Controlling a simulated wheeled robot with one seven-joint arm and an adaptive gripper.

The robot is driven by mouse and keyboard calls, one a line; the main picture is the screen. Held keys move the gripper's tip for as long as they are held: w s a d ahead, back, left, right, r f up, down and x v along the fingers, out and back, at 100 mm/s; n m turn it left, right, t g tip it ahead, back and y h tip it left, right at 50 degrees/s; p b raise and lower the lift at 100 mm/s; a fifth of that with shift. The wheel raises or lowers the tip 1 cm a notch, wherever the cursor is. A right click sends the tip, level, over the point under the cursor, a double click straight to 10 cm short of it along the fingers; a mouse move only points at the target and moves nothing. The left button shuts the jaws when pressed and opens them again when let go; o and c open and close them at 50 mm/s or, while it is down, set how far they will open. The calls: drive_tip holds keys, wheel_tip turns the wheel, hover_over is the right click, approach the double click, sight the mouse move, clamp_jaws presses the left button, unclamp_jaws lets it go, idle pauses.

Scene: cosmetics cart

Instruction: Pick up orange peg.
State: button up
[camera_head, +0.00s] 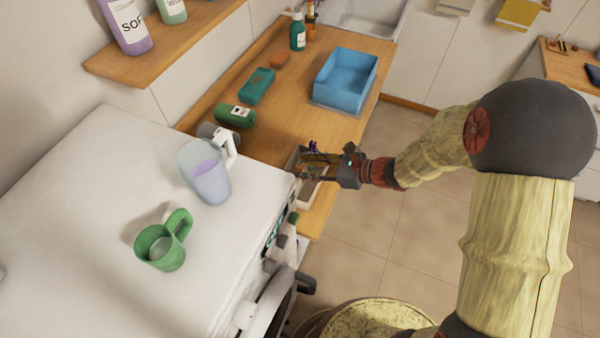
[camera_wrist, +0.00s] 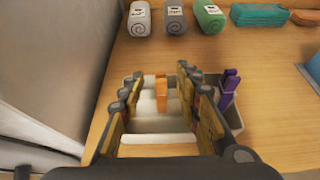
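The orange peg (camera_wrist: 160,93) stands out near the middle of the wrist view, in a pale bin (camera_wrist: 152,125) with inner dividers. My gripper (camera_wrist: 158,82) is open, with one finger on each side of the peg and a visible gap to both. The peg is not held. How far the fingertips are above the bin cannot be told. A purple peg (camera_wrist: 228,88) sits at the right end of the bin, outside the right finger. In the head view my gripper (camera_head: 312,163) is over the bin at the counter's front edge and hides the orange peg.
A white appliance (camera_head: 90,200) stands close left of my gripper, with a green mug (camera_head: 160,250) and a clear cup on top. Rolled towels (camera_wrist: 175,20) and a teal bundle (camera_head: 257,86) lie farther back. A blue tray (camera_head: 345,78) stands on the counter (camera_head: 290,135).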

drive_tip(key=shift+x, duration=1.4)
drive_tip(key=shift+d+f, duration=0.1)
drive_tip(key=shift+c, duration=1.4)
clamp_jaws()
